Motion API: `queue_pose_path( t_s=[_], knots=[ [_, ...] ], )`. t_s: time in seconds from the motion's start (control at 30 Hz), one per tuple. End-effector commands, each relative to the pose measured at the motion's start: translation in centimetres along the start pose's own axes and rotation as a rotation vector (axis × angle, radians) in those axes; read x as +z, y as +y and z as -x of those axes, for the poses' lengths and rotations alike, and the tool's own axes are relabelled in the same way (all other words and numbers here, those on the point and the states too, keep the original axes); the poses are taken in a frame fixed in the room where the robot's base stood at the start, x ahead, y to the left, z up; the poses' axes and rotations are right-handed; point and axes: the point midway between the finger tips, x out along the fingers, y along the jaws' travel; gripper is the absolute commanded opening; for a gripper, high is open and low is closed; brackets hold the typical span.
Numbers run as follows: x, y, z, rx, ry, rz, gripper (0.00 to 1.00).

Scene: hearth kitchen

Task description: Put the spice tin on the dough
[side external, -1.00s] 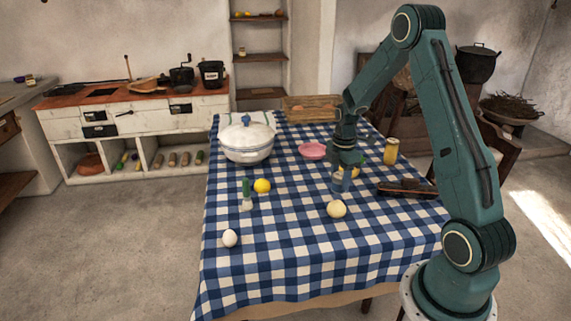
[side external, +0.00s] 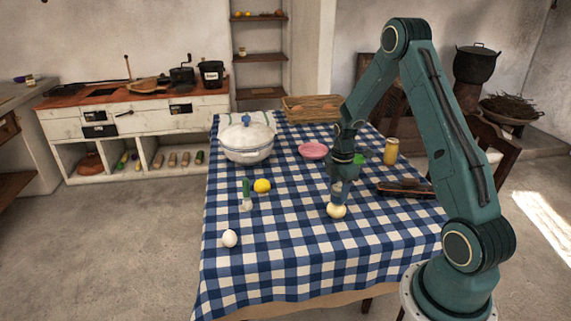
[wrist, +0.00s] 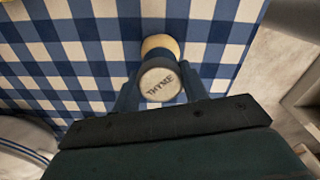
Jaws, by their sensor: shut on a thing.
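The dough (side external: 336,211) is a pale round lump on the checked cloth. In the wrist view the dough (wrist: 160,44) shows partly behind the tin. In the side view my gripper (side external: 338,200) points down right over the dough, and the tin is mostly hidden between the fingers. I cannot tell whether the tin touches the dough.
A white lidded pot (side external: 247,143), a lemon (side external: 262,186), a green-topped shaker (side external: 246,196) and an egg (side external: 230,238) lie to the left. A pink dish (side external: 313,151) is behind. A jar (side external: 391,151) and a dark tray (side external: 405,189) are right. The cloth's front is clear.

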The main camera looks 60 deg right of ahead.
Motion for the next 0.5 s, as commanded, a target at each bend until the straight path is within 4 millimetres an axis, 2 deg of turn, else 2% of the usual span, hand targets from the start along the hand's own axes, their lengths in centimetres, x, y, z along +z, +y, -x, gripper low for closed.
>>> queue_pose_path(
  t_s=[0.13, 0.17, 0.23, 0.5],
  knots=[
    [0.0, 0.0, -0.36, 0.0, 0.0, 0.0, 0.2],
    [0.0, 0.0, -0.33, 0.0, 0.0, 0.0, 0.49],
    [0.0, 0.0, -0.32, 0.0, 0.0, 0.0, 0.63],
    [0.0, 0.0, -0.29, 0.0, 0.0, 0.0, 0.65]
  ],
)
